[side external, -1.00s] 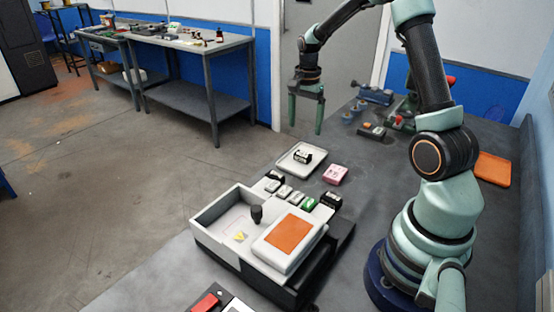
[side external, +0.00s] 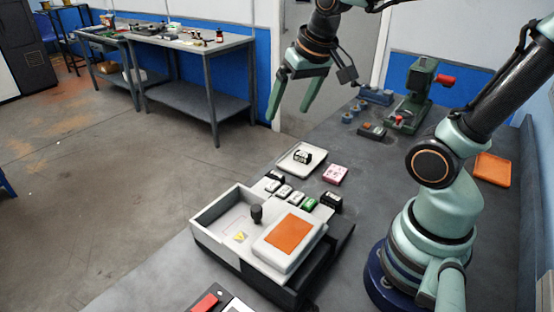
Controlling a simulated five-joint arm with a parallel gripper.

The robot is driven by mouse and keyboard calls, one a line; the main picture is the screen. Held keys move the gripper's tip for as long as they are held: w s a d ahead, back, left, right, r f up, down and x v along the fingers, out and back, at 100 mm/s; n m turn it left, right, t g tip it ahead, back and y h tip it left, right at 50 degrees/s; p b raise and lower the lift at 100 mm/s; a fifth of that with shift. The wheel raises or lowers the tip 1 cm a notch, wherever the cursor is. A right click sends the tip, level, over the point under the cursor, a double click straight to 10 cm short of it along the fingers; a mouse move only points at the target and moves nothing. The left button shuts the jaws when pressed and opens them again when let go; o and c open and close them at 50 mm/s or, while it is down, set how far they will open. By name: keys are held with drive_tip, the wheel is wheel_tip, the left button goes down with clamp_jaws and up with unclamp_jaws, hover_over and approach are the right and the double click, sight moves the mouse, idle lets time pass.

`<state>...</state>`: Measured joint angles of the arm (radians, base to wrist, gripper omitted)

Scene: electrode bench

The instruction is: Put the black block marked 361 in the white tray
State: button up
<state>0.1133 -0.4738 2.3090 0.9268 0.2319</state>
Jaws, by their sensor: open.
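The white tray (side external: 285,163) lies on the dark bench top. A black block with a white marked face (side external: 303,157) sits inside it. Another black block (side external: 331,201) stands at the right end of a row of small blocks, and one more dark block (side external: 276,176) is at the row's far left end. The markings are too small to read, so I cannot tell which block is 361. My gripper (side external: 288,114) is open and empty, its fingers pointing down, raised in the air beyond the tray and clear of everything.
A pink block (side external: 335,175) lies right of the tray. A white and black machine with an orange pad (side external: 289,235) and a dark knob (side external: 257,213) stands in front. A green press (side external: 412,95), small devices (side external: 371,131) and an orange plate (side external: 492,169) are farther back right.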

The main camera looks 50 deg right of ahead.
drive_tip(key=s+a+n, duration=0.1)
drive_tip(key=n, duration=0.1)
drive_tip(key=s+a+n+t, duration=0.1)
drive_tip(key=s+a+n, duration=0.1)
drive_tip(key=shift+s+a, duration=0.2)
drive_tip(key=shift+a, duration=0.1)
idle(1.0)
